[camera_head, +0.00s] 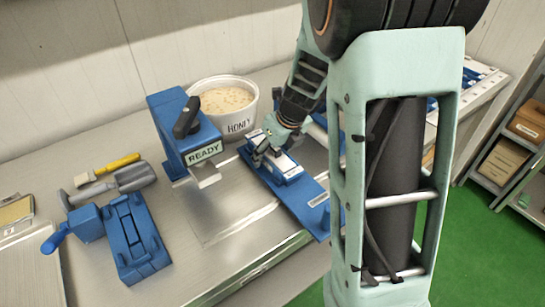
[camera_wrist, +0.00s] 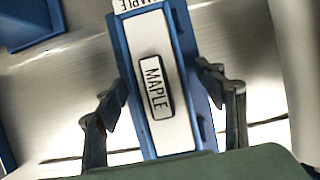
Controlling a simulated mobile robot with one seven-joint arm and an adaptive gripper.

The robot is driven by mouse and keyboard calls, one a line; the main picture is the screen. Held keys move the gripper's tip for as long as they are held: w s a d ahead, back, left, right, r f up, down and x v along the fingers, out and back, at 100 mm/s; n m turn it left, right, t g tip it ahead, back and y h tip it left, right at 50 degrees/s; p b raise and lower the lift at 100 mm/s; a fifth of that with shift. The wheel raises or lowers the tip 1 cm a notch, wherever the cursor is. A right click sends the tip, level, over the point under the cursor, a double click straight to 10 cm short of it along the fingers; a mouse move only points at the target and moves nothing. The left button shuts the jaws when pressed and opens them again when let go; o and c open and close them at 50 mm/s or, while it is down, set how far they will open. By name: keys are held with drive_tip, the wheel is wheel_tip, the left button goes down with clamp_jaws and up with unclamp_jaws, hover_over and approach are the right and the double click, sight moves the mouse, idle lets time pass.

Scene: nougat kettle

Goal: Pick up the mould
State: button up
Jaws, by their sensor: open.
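The mould appears to be a long blue holder with a white top and a "MAPLE" label; in the wrist view the mould (camera_wrist: 172,55) lies lengthwise between my fingers. In the head view the mould (camera_head: 287,168) sits on a blue rail (camera_head: 315,203) on the steel worktop. My gripper (camera_wrist: 162,88) is open, with one finger at each long side of the mould and small gaps visible between. It also shows in the head view, where my gripper (camera_head: 268,146) is at the mould's far end and hides part of it.
A blue press marked "READY" (camera_head: 183,128) stands left of the mould. A honey tub (camera_head: 228,105) stands behind. A blue hand-cranked device (camera_head: 130,240), a scoop (camera_head: 130,178) and a yellow-handled brush (camera_head: 110,167) lie at the left. Clear steel worktop (camera_head: 225,215) lies between.

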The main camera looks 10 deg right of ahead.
drive_tip(key=shift+f, duration=0.25)
idle(0.3)
drive_tip(key=c, duration=1.7)
